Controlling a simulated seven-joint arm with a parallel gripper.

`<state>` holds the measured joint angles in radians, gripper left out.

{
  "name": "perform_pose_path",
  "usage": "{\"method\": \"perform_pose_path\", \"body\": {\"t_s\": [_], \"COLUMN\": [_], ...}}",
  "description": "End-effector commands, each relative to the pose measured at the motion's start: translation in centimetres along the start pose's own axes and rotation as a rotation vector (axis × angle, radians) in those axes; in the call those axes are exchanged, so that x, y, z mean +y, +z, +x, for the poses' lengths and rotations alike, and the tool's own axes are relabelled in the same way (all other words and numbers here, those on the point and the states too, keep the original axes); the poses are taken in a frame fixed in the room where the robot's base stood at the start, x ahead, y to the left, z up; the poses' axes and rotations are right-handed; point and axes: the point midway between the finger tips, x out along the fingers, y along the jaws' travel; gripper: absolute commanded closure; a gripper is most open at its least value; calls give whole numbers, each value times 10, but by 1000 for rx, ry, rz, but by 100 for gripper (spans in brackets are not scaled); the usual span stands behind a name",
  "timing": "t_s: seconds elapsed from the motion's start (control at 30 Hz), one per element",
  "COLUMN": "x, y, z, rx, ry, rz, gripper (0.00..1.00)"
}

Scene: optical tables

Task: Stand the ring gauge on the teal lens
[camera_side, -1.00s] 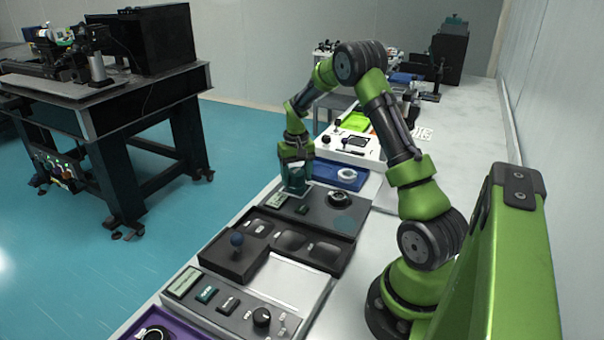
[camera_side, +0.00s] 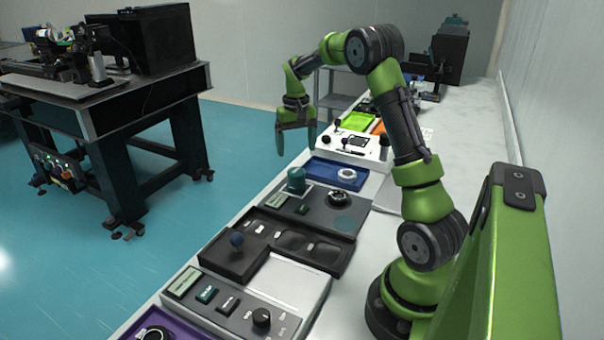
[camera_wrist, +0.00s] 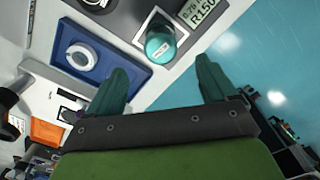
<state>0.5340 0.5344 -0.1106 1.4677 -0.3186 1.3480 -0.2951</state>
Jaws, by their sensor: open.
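A teal cylindrical piece, which I take as the teal lens (camera_side: 297,180), stands upright on a pale-edged square plate on the dark grey instrument. In the wrist view the teal lens (camera_wrist: 160,43) shows a pale rim at its far side. A whitish ring with a dark centre, which I take as the ring gauge (camera_side: 347,174), lies flat in the blue tray; the ring gauge (camera_wrist: 82,56) also shows in the wrist view. My gripper (camera_side: 295,152) is open and empty in the air, above and behind the teal lens, fingers pointing down. It touches neither piece.
A white panel (camera_side: 362,153) stands behind the blue tray.

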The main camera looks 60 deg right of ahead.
Motion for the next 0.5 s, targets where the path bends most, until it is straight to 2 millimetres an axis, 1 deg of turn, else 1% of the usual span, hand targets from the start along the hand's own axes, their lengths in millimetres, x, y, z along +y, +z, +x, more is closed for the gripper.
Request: {"method": "perform_pose_path", "body": {"t_s": [0.03, 0.17, 0.27, 0.37, 0.47, 0.5], "x": [0, 0, -7, -27, -57, -69], "y": [0, 0, 6, 24, 59, 76], "z": [-8, -20, -31, -51, -78, -88], "rx": [2, 2, 13, 53, 116, 144], "ry": [0, 0, -9, -38, -88, -113], "rz": [0, -1, -11, -40, -91, -112], "gripper": [15, 15, 15, 15, 15, 15]}}
